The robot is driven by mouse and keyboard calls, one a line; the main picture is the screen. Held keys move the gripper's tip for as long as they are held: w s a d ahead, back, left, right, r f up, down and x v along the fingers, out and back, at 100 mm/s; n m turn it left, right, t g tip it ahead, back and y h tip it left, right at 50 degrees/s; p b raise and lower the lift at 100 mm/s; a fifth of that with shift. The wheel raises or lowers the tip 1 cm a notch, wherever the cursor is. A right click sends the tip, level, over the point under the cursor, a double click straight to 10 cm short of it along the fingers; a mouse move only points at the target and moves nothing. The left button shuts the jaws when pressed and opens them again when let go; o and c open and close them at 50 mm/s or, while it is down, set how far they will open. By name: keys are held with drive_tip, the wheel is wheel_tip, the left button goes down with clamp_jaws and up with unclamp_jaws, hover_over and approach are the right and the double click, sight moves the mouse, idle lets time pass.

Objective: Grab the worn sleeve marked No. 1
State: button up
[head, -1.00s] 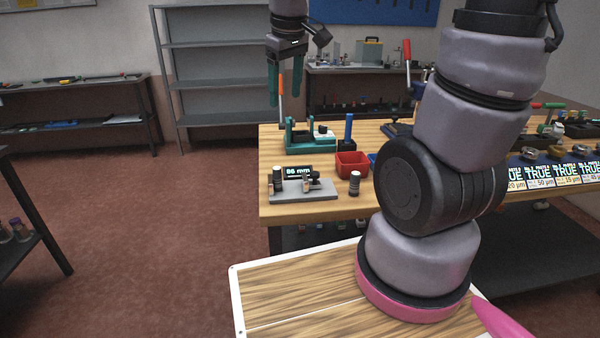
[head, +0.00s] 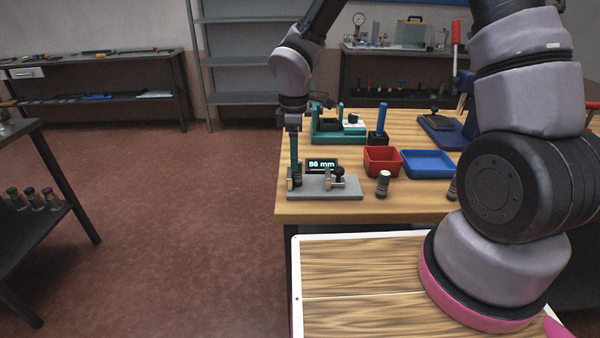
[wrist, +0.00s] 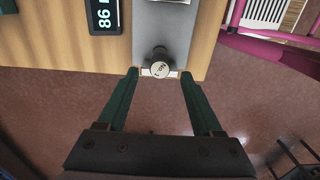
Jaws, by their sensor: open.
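The sleeve marked No. 1 (wrist: 160,67) shows its pale round top in the wrist view, at the end of a grey fixture (wrist: 160,30). In the head view the dark sleeve (head: 297,181) stands at the left end of that fixture, partly hidden by the green fingers. My gripper (head: 295,160) is above it, pointing down. In the wrist view my gripper (wrist: 159,73) is open, with its two fingertips on either side of the sleeve and gaps on both sides. Nothing is held.
A display (head: 321,164) reading 86 mm stands behind the fixture. Another sleeve (head: 383,184) stands to the right on the wooden bench (head: 420,206). A red bin (head: 382,163) and a blue bin (head: 428,166) lie behind it. The bench edge is close by.

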sight(298, 173)
drive_tip(key=f, duration=0.6)
drive_tip(key=shift+d+f, duration=0.2)
drive_tip(key=shift+d, duration=0.2)
clamp_jaws()
